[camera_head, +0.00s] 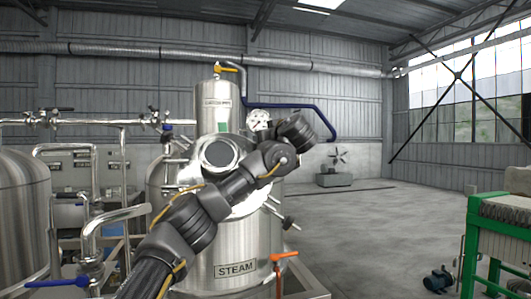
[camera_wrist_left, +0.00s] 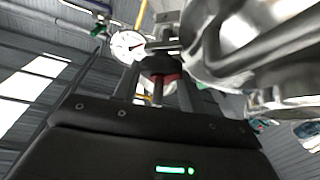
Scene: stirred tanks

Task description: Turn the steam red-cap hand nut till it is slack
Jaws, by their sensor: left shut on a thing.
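The steel tank labelled STEAM (camera_head: 235,250) stands in the middle of the head view, with my left arm crossing in front of it. In the left wrist view my left gripper (camera_wrist_left: 160,72) has its fingers shut on the red-cap hand nut (camera_wrist_left: 166,78). The nut shows as a dark piece with a red part and a thin stem below it. In the head view my wrist hides the fingertips and the nut. How tight the nut sits cannot be told. My right gripper is in neither view.
A round gauge (camera_head: 259,119) is close to my wrist; it also shows in the left wrist view (camera_wrist_left: 127,46). A blue pipe (camera_head: 290,106) runs behind. An orange-handled valve (camera_head: 283,256) is low in front.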

